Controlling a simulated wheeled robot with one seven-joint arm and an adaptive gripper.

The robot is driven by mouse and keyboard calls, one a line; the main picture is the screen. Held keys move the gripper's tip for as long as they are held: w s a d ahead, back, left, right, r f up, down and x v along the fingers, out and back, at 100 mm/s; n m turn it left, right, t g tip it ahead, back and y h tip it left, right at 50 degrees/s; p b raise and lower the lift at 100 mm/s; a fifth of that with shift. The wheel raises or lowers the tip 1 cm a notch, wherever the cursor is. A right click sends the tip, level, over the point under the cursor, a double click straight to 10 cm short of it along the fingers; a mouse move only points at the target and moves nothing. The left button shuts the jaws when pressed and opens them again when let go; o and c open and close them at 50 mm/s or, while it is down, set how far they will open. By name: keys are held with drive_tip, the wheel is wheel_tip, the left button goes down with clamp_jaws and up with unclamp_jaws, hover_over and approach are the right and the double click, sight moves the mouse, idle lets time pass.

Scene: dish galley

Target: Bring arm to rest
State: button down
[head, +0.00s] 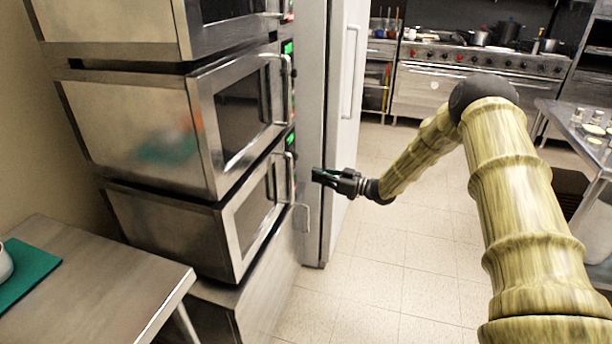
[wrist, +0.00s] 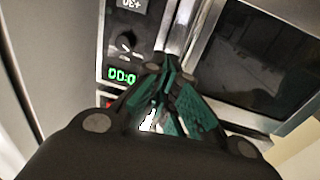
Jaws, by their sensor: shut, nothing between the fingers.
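My gripper (head: 318,175) is shut and empty, held out in front of the stacked microwave ovens in the head view. My arm reaches from the lower right, bends at a dark joint and comes back down to the left. In the wrist view the green-padded fingers of my gripper (wrist: 165,75) meet at their tips. Behind them show a microwave's control panel (wrist: 128,35) with a dial and a green display, and its dark door window (wrist: 255,60). I cannot tell whether the fingertips touch the oven; a gap seems to show in the head view.
Microwaves (head: 150,130) with bar handles are stacked at the left, beside a tall pale fridge (head: 345,90). A steel table (head: 110,285) with a green mat (head: 28,272) is at lower left. A stove (head: 430,85) stands at the back, a counter (head: 570,125) at right. The middle floor is clear.

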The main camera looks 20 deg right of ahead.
drive_tip(key=v, duration=0.6)
drive_tip(key=s+a+f+m+h+p, duration=0.1)
drive_tip(key=s+a+f+m+h, duration=0.4)
drive_tip(key=a+f, duration=0.55)
drive_tip(key=s+a+f+m+g+h+p, duration=0.1)
drive_tip(key=s+a+f+m+g+h, duration=0.25)
drive_tip(key=s+f, duration=1.05)
drive_tip(key=s+a+f+m+g+h+p, duration=0.1)
drive_tip(key=s+g+h, duration=0.4)
drive_tip(key=s, duration=3.4)
drive_tip(key=g+p, duration=0.1)
drive_tip(key=g, duration=0.2)
drive_tip(key=shift+s+f, duration=0.2)
drive_tip(key=shift+s, duration=0.15)
drive_tip(key=shift+a+m+g, duration=0.1)
drive_tip(key=shift+m+g, duration=0.15)
